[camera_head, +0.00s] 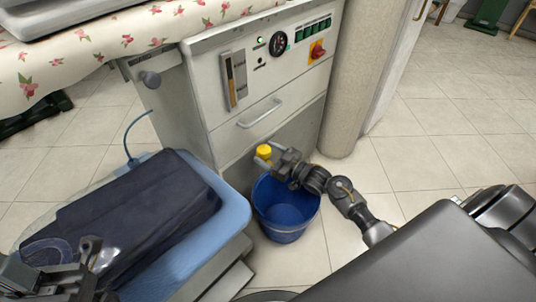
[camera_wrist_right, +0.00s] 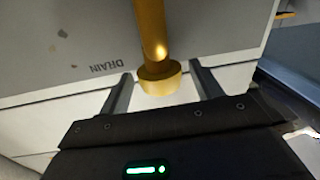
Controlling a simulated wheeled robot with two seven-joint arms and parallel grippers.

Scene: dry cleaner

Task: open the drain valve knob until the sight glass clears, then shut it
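The yellow drain valve knob (camera_head: 264,152) sits low at the front of the white machine. In the right wrist view, the brass-coloured knob (camera_wrist_right: 160,78) is on the end of a pipe, beside an upside-down DRAIN label. My right gripper (camera_head: 277,156) is at the knob. Its fingers (camera_wrist_right: 162,88) stand open on either side of the knob, with a visible gap on both sides. The sight glass (camera_head: 235,80), a narrow upright strip on the machine's front, shows an amber-brown tint. My left gripper (camera_head: 88,252) is at the lower left; its fingertips are unclear.
A blue bucket (camera_head: 285,232) stands on the floor below the knob. The panel has a gauge (camera_head: 278,43) and a red switch (camera_head: 317,49). A pillar (camera_head: 352,80) stands right; tiled floor is free beyond.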

